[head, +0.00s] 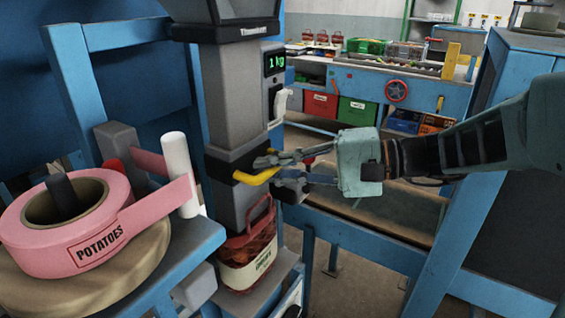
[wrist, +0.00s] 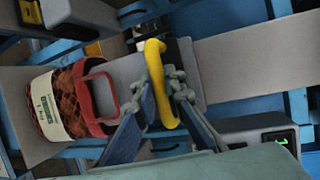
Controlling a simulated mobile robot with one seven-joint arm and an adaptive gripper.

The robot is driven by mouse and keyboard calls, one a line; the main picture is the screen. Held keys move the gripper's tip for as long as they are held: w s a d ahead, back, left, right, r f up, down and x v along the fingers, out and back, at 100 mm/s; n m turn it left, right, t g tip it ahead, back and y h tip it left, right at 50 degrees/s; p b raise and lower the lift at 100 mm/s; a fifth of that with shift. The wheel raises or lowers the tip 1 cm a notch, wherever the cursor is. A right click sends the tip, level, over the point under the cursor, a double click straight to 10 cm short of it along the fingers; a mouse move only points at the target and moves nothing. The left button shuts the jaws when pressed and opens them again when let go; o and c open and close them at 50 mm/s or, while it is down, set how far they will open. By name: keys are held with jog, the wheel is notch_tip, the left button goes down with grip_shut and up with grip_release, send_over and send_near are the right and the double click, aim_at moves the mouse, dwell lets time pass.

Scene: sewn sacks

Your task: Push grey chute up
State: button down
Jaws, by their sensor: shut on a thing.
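The grey chute (head: 232,90) is an upright column with a black collar (head: 222,166) low on it. A curved yellow handle (head: 257,177) sticks out from the collar, and it also shows in the wrist view (wrist: 152,62). My gripper (head: 268,165) reaches in from the right, its fingers closed on the yellow handle. In the wrist view the fingers (wrist: 160,100) lie either side of the handle's bar. Below the collar the chute's lower end (head: 233,205) goes down to a red mesh sack (head: 250,255) with a white label and red carry handle.
A display (head: 274,63) on the column reads 1 kg. A pink tape roll (head: 70,225) marked POTATOES and a white roller (head: 178,170) stand close on the left. Blue frame bars (head: 365,245) run below my arm. A bench with crates (head: 365,90) stands behind.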

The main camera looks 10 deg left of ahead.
notch_tip(320, 180, up, 16)
jog(key=p, duration=0.7)
jog(key=shift+r, duration=0.15)
jog(key=c, duration=2.1)
grip_release()
jog(key=shift+o, duration=0.7)
jog(key=v, duration=1.2)
